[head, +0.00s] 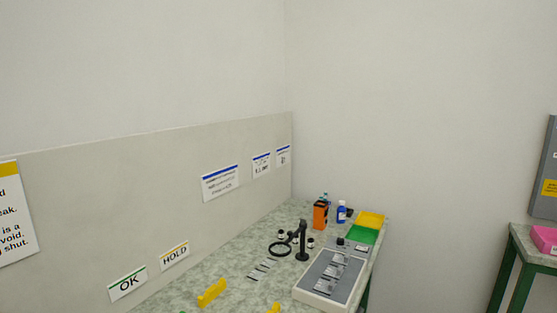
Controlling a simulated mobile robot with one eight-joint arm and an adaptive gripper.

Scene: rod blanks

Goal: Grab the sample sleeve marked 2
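A white-rimmed tray (304,295) with a grey inside stands on the workbench at the lower right of the bench top. Several small pale and dark pieces (337,258) lie in a row in it. More small pieces (262,268) lie on the bench left of the tray. They are too small for me to read any number, so I cannot tell which, if any, is the sample sleeve marked 2. My gripper is not in view.
A black stand with a ring (302,243) is left of the tray. Behind are an orange box (320,214), a blue bottle (341,211), and green (362,235) and yellow (371,219) trays. A yellow piece (211,292) lies in front. Another table (526,245) stands at right.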

